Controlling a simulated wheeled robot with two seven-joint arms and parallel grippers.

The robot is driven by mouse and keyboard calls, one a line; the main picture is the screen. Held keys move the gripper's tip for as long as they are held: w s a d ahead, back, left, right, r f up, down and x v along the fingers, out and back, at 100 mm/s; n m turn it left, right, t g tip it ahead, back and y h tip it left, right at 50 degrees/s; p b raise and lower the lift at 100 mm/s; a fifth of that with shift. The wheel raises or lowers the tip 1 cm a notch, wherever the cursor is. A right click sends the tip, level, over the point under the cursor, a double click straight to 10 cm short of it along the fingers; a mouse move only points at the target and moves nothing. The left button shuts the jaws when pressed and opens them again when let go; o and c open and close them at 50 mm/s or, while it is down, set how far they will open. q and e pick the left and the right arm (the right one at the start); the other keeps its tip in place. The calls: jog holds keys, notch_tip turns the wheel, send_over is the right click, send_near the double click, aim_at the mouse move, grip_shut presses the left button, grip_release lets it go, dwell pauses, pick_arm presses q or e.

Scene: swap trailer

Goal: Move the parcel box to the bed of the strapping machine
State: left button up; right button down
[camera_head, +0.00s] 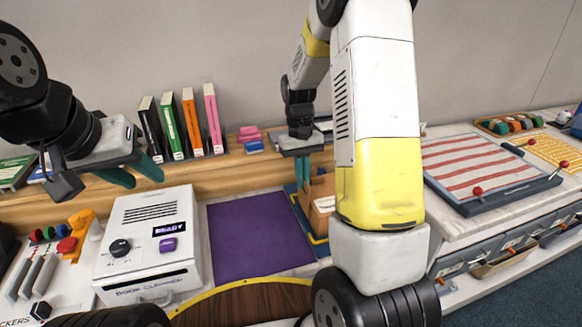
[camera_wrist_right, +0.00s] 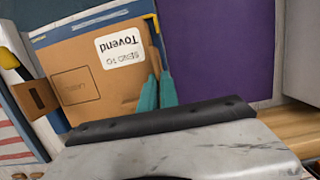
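The parcel box (camera_head: 322,202) is brown cardboard with a white label, partly hidden behind my right arm in the head view. It also shows in the right wrist view (camera_wrist_right: 85,85), over a blue and yellow bed (camera_head: 318,241). My right gripper (camera_head: 303,175) points down at the box's left edge. Its teal fingers (camera_wrist_right: 157,92) are close together with the box's edge between them. My left gripper (camera_head: 133,174) is open and empty above the white machine. I cannot tell for certain which thing is the strapping machine.
A white machine (camera_head: 150,240) with a purple button stands at left, beside a purple mat (camera_head: 248,238). Upright books (camera_head: 180,125) stand on the wooden ledge behind. At right are a red-striped board (camera_head: 480,165) and a yellow grid (camera_head: 556,151). My right arm hides the middle.

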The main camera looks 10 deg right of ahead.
jog(key=c, duration=1.6)
grip_release()
jog(key=shift+f, duration=0.1)
notch_tip(320, 180, up, 12)
jog(key=w, duration=0.2)
jog(key=s+a+r+t+y, duration=0.1)
jog(key=s+r+t, duration=0.3)
jog(key=s, duration=0.6)
jog(key=s+a+r+t+y, duration=0.1)
jog(key=s+a+r+t, duration=0.3)
jog(key=s, duration=0.6)
jog(key=shift+s+r, duration=0.15)
jog(key=shift+s, duration=0.25)
